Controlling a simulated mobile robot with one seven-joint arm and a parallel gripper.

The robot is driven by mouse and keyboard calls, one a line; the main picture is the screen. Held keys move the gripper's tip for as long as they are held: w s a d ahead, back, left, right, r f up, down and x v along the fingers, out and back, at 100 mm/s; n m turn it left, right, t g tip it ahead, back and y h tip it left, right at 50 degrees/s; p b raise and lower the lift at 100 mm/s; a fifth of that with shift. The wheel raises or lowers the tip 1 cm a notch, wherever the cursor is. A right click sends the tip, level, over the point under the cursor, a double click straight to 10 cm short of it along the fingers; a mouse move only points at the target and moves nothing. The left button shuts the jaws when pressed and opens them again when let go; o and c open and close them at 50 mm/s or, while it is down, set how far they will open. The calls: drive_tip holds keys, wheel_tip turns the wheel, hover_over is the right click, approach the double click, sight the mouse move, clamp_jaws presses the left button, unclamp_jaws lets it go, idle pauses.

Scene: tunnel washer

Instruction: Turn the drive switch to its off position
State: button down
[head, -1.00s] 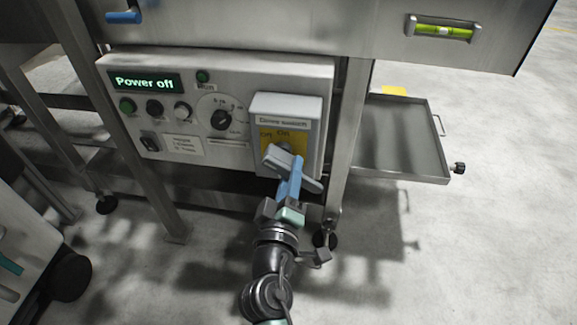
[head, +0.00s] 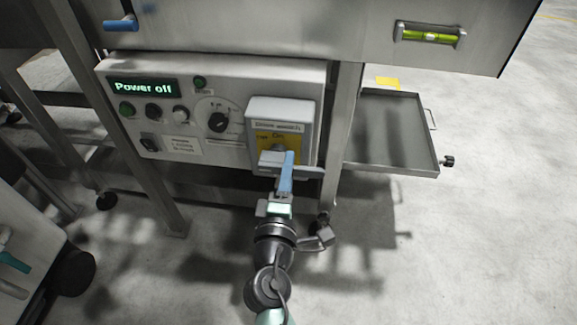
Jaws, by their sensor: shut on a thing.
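The drive switch (head: 283,109) is a grey box labelled "Drive switch" on the right of the control panel. Its yellow plate (head: 265,142) carries "Off" at the left and "On" at upper middle. The blue handle (head: 286,174) in front of this plate stands nearly upright, its upper end below the "On" mark. My gripper (head: 281,166) is shut on the blue handle, with grey fingers on its left and right. My fingers and the handle hide the lower plate and the switch's pivot.
The control panel (head: 222,152) has a lit "Power off" display (head: 144,87), several knobs and a dial (head: 218,122). A metal leg (head: 342,130) stands close right of the switch. A shallow tray (head: 390,130) lies beyond it. Floor at the right is open.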

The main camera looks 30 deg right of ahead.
idle(0.3)
drive_tip(key=c, duration=0.6)
unclamp_jaws()
drive_tip(key=shift+c, duration=0.2)
drive_tip(key=v, duration=1.3)
